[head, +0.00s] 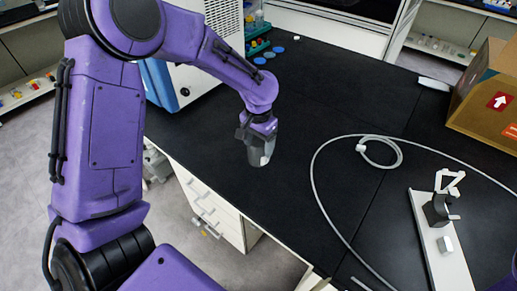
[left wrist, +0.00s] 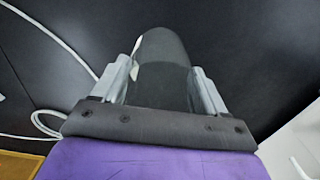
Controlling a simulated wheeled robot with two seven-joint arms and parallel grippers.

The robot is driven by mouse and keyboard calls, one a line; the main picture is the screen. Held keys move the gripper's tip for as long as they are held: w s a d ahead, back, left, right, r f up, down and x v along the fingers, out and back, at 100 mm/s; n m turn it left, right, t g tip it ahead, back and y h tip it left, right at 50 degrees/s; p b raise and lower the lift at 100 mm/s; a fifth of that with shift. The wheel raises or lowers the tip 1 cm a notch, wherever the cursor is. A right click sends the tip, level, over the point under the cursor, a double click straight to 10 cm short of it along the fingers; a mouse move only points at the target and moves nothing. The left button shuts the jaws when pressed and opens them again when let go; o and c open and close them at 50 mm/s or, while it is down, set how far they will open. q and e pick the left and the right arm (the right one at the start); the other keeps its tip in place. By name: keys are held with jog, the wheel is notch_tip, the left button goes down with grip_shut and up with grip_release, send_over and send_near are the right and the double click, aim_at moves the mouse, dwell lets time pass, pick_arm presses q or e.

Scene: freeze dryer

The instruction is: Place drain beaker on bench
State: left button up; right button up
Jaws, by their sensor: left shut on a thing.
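My left gripper (head: 259,131) is above the black bench (head: 310,110), near its front edge, with the drain beaker (head: 258,155) between its fingers. The beaker looks grey and see-through and hangs below the gripper in the head view. In the left wrist view, the fingers of my left gripper (left wrist: 160,82) close on both sides of the beaker (left wrist: 162,60). I cannot tell whether the beaker's base touches the bench. My right gripper is not in view.
A pale hose (head: 318,185) curls over the bench to the right. A white stand with a dark clamp (head: 437,240) lies at the lower right, and a cardboard box (head: 487,100) stands at the far right. A green rack (head: 257,47) is at the back. The bench middle is clear.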

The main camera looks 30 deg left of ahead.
pick_arm(q)
jog(key=w+f, duration=0.1)
jog(key=f, duration=0.1)
jog(key=w+a+f+p, duration=0.1)
jog(key=f, duration=0.2)
jog(key=w+a+f+p, duration=0.1)
jog(key=f, duration=0.1)
jog(key=shift+w+f, duration=0.1)
jog(key=shift+f, duration=0.45)
jog(key=shift+f, duration=0.1)
jog(key=o, duration=1.1)
